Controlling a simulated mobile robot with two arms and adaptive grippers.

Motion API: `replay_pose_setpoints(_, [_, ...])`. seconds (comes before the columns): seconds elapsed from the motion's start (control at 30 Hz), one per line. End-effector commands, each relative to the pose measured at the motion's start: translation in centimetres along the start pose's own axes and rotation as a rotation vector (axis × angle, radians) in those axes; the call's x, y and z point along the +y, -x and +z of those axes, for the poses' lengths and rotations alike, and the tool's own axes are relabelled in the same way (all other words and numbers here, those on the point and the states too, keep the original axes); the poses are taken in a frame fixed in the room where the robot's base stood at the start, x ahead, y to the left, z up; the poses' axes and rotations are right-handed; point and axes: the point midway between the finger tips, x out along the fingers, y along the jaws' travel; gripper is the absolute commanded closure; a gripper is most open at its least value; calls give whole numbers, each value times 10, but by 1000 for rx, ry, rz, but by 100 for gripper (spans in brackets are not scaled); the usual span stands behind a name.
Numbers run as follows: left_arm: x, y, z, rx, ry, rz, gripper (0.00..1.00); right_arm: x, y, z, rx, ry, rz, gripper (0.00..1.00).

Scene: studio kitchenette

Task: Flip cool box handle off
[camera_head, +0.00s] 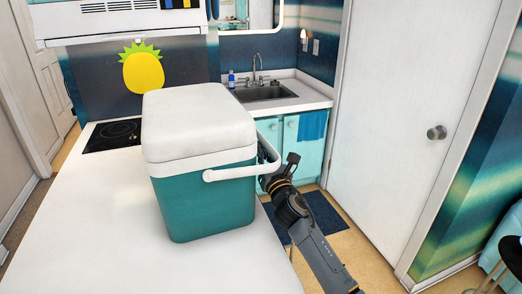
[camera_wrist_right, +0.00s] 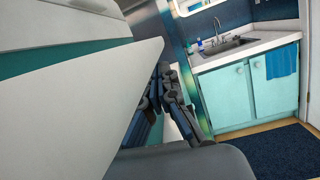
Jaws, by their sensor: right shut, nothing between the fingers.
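The cool box (camera_head: 205,200) stands on the white counter, with a teal body and a closed white lid (camera_head: 195,115). Its white handle (camera_head: 232,172) sticks out along the front and right side, just below the lid, tilted off the body. My right gripper (camera_head: 270,178) is just right of the box, close by the handle's right end; it is shut and empty. In the right wrist view the gripper fingers (camera_wrist_right: 168,90) are beside a broad white part (camera_wrist_right: 85,115), probably the handle, which partly hides them. I cannot tell whether they touch it. My left gripper is not in view.
The white counter (camera_head: 90,220) has free room left and in front of the box. A black cooktop (camera_head: 113,135) lies behind it at left. A sink (camera_head: 262,92) and teal cabinets (camera_head: 305,140) are behind right. A white door (camera_head: 400,110) stands at right.

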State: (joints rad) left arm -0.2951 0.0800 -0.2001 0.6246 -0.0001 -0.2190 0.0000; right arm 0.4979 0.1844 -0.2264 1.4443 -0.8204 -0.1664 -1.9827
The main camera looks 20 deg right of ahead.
Motion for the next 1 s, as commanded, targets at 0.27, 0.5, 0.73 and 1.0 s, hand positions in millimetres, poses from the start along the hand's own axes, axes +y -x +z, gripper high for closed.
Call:
replay_pose_setpoints(0.27, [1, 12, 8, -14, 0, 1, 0, -1, -3, 12, 0, 45, 12, 100])
replay_pose_setpoints(0.5, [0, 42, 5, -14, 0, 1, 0, -4, -10, 43, -1, 191, 47, 100])
replay_pose_setpoints(0.73, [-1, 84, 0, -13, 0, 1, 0, 0, -20, 80, -1, 384, 96, 100])
replay_pose_setpoints(1.0, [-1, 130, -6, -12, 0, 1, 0, 11, -29, 115, 0, 589, 147, 100])
